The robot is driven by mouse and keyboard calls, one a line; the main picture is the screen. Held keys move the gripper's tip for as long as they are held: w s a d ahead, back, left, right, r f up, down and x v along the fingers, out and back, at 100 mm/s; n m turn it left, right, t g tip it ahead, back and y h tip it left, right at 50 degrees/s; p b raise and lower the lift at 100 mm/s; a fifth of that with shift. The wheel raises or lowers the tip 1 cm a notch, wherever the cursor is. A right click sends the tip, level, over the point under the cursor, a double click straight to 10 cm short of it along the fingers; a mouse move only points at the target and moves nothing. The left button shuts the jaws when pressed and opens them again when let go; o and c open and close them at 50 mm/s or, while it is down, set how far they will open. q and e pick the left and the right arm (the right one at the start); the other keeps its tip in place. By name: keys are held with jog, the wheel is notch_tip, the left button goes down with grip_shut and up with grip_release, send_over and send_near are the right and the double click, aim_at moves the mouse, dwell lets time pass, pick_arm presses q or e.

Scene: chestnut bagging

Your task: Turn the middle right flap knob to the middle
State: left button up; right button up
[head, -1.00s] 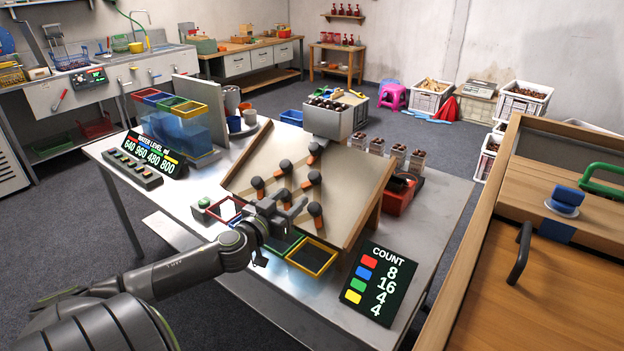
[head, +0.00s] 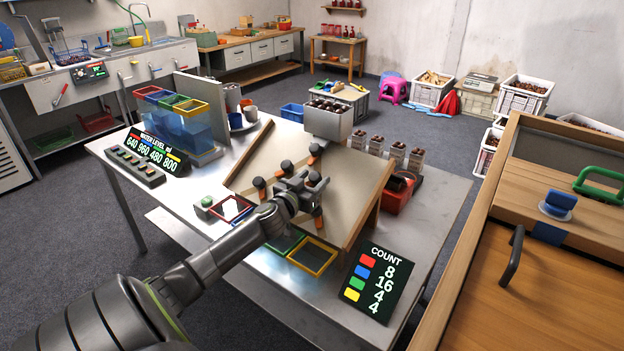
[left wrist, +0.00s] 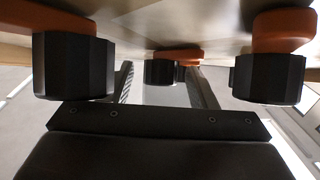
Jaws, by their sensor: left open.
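The sloped board (head: 345,205) carries several black knobs on orange flaps. The middle right flap knob (head: 314,178) is at my left gripper (head: 306,188), which partly covers it and the knobs below. In the left wrist view the two fingers (left wrist: 161,88) are apart. A black knob with an orange flap (left wrist: 162,72) shows in the gap between them, likely the middle right one; I cannot tell contact. Two nearer knobs flank the gripper, one at left (left wrist: 72,66) and one at right (left wrist: 268,78). The right gripper is not in view.
Other knobs sit at the top (head: 315,149), upper left (head: 287,166) and lower left (head: 259,183) of the board. Below it lie a red-framed tray (head: 222,216) and a yellow-framed tray (head: 330,266). A count sign (head: 372,282) stands at the right.

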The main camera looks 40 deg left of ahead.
pick_arm(q)
jog(key=c, duration=1)
jog(key=shift+o, duration=0.2)
jog(key=shift+d+f+n+y+b, duration=0.1)
jog(key=shift+n+y+b, duration=0.6)
jog(key=shift+y, duration=0.1)
jog(key=shift+w+d+n+g+y+b, duration=0.15)
jog(key=shift+n+g+y+b, duration=0.35)
jog(key=shift+n+y, duration=0.35)
jog(key=n+g+y+b, duration=0.1)
jog(key=n+g+y, duration=0.1)
jog(key=n+y, duration=0.1)
jog(key=shift+d+n, duration=0.1)
jog(key=shift+n, duration=0.45)
jog(key=shift+r+n+g+y, duration=0.2)
jog(key=shift+n+g+y, duration=0.75)
jog(key=shift+n+g, duration=0.4)
jog(key=shift+n, duration=0.25)
jog(key=o, duration=1)
jog(key=shift+c, duration=0.2)
